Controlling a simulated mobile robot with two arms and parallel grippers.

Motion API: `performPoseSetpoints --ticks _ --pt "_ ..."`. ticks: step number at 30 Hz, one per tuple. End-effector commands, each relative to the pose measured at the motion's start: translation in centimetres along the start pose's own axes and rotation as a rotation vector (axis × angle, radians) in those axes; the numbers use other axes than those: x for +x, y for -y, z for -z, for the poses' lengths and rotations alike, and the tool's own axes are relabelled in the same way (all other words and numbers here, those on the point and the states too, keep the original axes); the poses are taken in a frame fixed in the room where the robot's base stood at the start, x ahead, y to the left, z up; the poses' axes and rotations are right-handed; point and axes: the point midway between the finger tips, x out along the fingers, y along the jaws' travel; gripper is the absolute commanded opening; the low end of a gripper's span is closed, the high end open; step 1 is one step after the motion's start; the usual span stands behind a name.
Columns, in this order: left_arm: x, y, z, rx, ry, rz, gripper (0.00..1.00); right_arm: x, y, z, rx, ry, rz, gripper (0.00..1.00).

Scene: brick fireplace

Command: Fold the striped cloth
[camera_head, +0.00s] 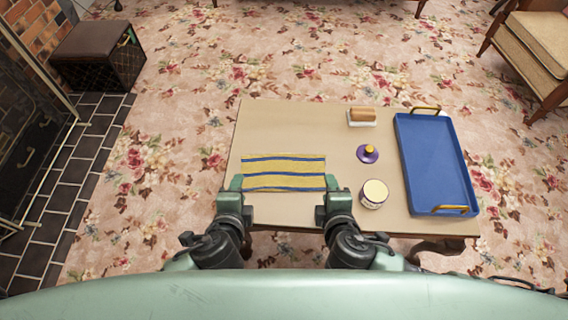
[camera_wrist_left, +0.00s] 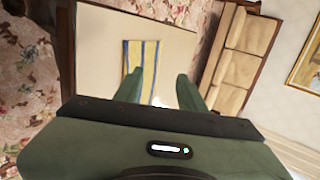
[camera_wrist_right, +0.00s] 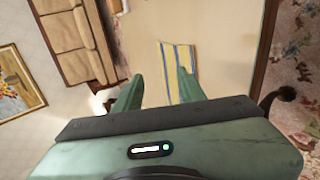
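The striped cloth (camera_head: 284,168), yellow with blue stripes, lies spread on the left part of the low beige table (camera_head: 300,125). My left gripper (camera_head: 236,181) is at the cloth's near left corner, and my right gripper (camera_head: 331,181) is at its near right corner. The cloth also shows beyond the parted fingers in the left wrist view (camera_wrist_left: 150,62) and the right wrist view (camera_wrist_right: 186,62). Both grippers are open. Whether any cloth edge lies between the fingers or they touch it, I cannot tell.
The tabletop behind the cloth is clear.

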Motion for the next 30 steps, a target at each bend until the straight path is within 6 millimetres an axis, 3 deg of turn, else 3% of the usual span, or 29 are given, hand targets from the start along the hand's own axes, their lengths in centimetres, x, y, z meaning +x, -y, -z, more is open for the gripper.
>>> performPoseSetpoints --ticks 19,24,30 --pt "-0.5 0.0 -0.1 -0.031 0.006 -0.013 0.40 -0.5 -0.1 0.0 0.032 0.004 0.012 0.40" --pt "-1.5 -0.6 -1.3 -0.324 0.062 -0.131 0.40 -1.7 0.2 -0.1 0.321 0.045 0.132 0.40" --pt "-4.1 -3.2 -4.5 -0.798 0.193 -0.331 0.40 -4.2 2.5 -3.0 0.792 0.171 0.336 0.40"
